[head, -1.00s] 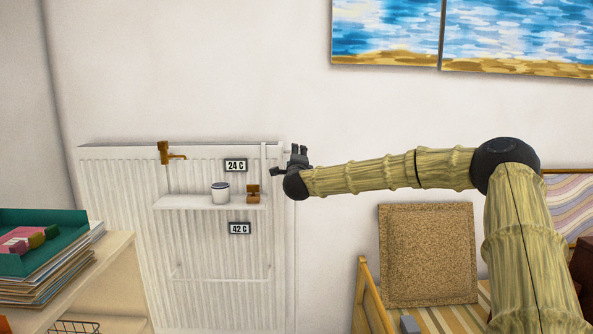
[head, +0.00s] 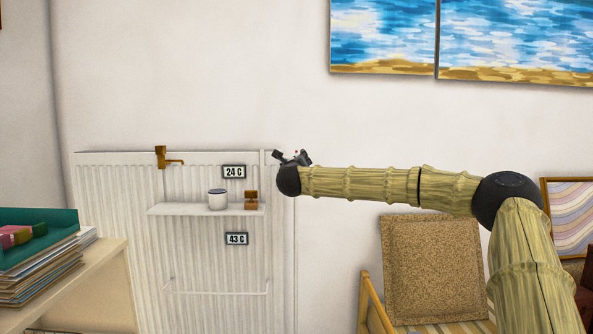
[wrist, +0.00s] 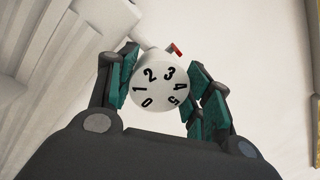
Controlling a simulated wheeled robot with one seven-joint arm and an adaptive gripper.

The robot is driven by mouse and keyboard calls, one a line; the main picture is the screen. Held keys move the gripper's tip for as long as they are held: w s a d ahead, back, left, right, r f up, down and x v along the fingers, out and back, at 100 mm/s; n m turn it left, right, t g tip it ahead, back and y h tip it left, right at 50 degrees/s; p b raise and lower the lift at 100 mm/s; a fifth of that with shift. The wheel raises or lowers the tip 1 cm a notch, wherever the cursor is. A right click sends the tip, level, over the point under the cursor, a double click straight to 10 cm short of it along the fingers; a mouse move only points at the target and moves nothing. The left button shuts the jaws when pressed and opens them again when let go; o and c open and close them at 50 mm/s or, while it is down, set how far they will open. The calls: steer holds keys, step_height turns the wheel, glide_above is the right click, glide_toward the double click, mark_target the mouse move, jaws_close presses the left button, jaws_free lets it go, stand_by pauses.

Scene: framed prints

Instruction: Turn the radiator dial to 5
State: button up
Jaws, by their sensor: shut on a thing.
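The radiator dial (wrist: 160,88) is a round white knob numbered 0 to 5 in the wrist view. A red marker (wrist: 176,48) stands at its upper right edge, nearest the 3. My gripper (wrist: 163,90) has its teal-padded fingers on the left and right sides of the dial and is shut on it. In the head view my gripper (head: 292,157) is at the upper right corner of the white radiator (head: 200,270). The dial is mostly hidden there; a small red spot shows by the fingers.
A shelf (head: 180,210) on the radiator holds a white cup (head: 217,199) and a small brown object (head: 251,200). Displays read 24 C (head: 234,172) and 43 C (head: 237,239). A brass tap (head: 162,157) is at the upper left.

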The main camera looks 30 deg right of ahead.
steer(key=shift+d+f+m, duration=0.1)
steer(key=shift+f+m, duration=0.2)
steer(key=shift+m, duration=0.1)
steer(key=o, duration=1)
steer(key=shift+o, duration=0.2)
steer(key=shift+r, duration=0.2)
steer(key=v, duration=1.2)
